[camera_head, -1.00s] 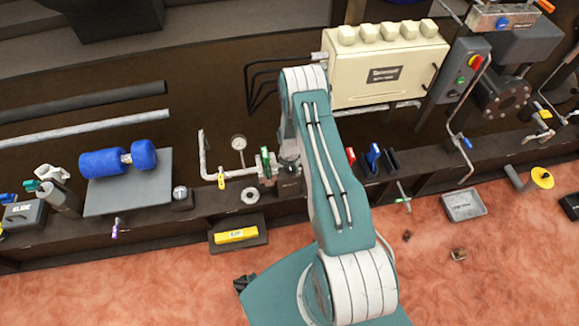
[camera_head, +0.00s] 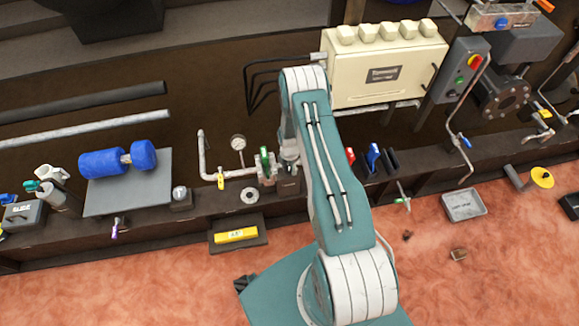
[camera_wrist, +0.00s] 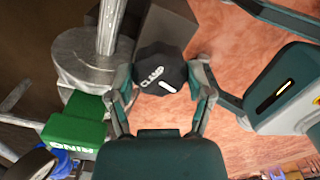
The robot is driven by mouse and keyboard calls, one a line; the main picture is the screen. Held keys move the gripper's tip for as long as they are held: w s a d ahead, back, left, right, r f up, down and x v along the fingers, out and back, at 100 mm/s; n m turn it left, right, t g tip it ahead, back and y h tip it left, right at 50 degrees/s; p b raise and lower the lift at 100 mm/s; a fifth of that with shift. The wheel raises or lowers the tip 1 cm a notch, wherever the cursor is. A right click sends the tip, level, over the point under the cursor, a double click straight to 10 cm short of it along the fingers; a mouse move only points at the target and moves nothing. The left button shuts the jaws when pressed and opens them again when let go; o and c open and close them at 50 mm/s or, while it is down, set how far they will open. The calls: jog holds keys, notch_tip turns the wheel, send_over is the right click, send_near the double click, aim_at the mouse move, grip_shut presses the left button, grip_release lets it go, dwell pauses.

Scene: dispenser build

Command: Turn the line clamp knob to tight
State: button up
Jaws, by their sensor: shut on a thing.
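The line clamp knob (camera_wrist: 160,68) is a dark, faceted knob marked CLAMP, with a short white pointer line. It sits in the upper middle of the wrist view. My gripper (camera_wrist: 161,82) has one finger on each side of it and is shut on it. The white line points to the lower right in that view. No tight or loose mark is readable. In the head view my gripper (camera_head: 288,163) is at the bench fitting beside the pipe, and my arm hides much of it. The knob itself cannot be made out there.
A green block with lettering (camera_wrist: 75,131) and a grey metal flange with a post (camera_wrist: 90,70) stand close left of the knob. In the head view, a gauge (camera_head: 238,143) and a pipe (camera_head: 203,160) are to the left, and blue and red handles (camera_head: 373,157) to the right.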

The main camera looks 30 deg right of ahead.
jog(key=m, duration=1.2)
jog(key=shift+w+m, duration=0.1)
jog(key=shift+m, duration=0.3)
jog(key=m, duration=1.2)
jog(key=shift+m, duration=0.3)
jog(key=o, duration=1.1)
jog(key=shift+o, duration=0.2)
jog(key=shift+r, duration=0.1)
